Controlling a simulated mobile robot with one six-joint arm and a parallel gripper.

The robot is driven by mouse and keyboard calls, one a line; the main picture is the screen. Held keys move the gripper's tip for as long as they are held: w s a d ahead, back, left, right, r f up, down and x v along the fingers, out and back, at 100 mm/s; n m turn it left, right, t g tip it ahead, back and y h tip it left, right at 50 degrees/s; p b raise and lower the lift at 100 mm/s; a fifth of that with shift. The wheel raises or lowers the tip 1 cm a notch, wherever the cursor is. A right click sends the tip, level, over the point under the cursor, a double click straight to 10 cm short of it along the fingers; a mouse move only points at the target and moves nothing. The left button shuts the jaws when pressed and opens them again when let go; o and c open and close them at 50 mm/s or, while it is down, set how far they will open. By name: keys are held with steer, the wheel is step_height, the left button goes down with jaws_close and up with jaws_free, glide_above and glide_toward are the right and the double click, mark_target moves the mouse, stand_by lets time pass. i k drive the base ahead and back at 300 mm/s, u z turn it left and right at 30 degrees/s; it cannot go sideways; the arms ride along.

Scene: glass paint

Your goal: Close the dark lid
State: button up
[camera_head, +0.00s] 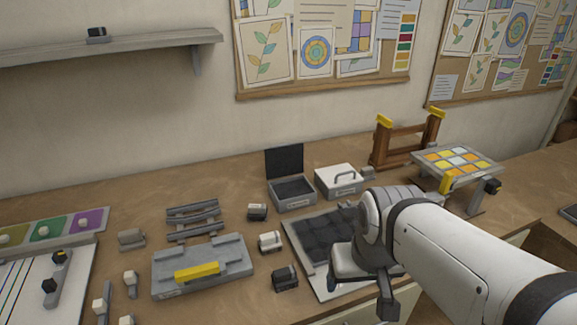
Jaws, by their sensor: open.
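The dark lid (284,161) stands raised, about upright, at the back edge of a small grey box (292,204) near the wall side of the bench. The box is open and its dark inside shows. My gripper (370,283) is open, to the right of and nearer than the box, over the right part of a dark tiled panel. It is well apart from the lid. Part of the gripper is hidden by my own wrist, and nothing is seen between its fingers.
A white-lidded box (338,182) with a handle stands right beside the open box. A wooden frame (405,142) and a raised palette of coloured tiles (455,160) stand farther right. Small dark and white blocks (257,211) and a grey fixture with a yellow bar (198,271) lie left.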

mark_target(285, 160)
steer(key=u, duration=1.55)
steer(key=k, duration=0.85)
steer(key=z, duration=1)
steer(key=i, duration=1)
